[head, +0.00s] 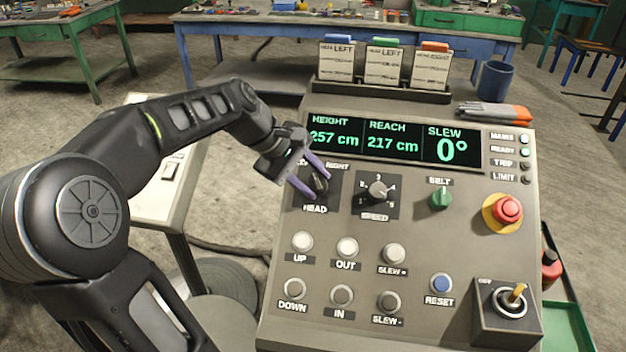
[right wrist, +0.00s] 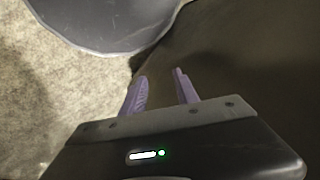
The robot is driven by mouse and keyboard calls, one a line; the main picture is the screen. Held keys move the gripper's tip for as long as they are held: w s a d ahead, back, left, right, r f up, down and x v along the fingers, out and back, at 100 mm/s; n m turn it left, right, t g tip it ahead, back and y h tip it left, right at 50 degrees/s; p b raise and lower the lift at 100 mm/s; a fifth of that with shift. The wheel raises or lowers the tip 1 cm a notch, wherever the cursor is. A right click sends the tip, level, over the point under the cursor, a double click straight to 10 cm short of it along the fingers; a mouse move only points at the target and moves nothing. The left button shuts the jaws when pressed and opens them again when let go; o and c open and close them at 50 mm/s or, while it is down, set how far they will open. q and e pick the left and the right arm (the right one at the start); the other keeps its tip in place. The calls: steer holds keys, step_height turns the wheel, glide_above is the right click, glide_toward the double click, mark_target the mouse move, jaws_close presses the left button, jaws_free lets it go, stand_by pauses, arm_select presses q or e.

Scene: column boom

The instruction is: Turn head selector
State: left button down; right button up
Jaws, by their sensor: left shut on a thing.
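The head selector (head: 319,186) is a black knob on a dark plate marked HEAD, at the upper left of the grey control panel (head: 400,320). Its left label is partly hidden and the right one reads RIGHT. My left gripper (head: 318,178) comes from the upper left with its purple fingers at the knob. It is shut on the knob, which partly hides between the fingers. My right gripper (right wrist: 160,92) shows only in the right wrist view, with its two purple fingers apart and nothing between them.
The display (head: 393,143) reads height 257 cm, reach 217 cm, slew 0°. The speed knob (head: 377,193) is just right of the head selector. Buttons lie below, the red stop button (head: 507,209) at right, a key switch (head: 511,297) lower right. Three cards (head: 385,66) stand behind.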

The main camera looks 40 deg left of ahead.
arm_select(q)
steer(key=c, duration=0.9)
jaws_free()
steer(key=shift+r, duration=0.1)
steer(key=v, duration=0.7)
steer(key=shift+s+r, duration=0.2)
steer(key=shift+r, duration=0.05)
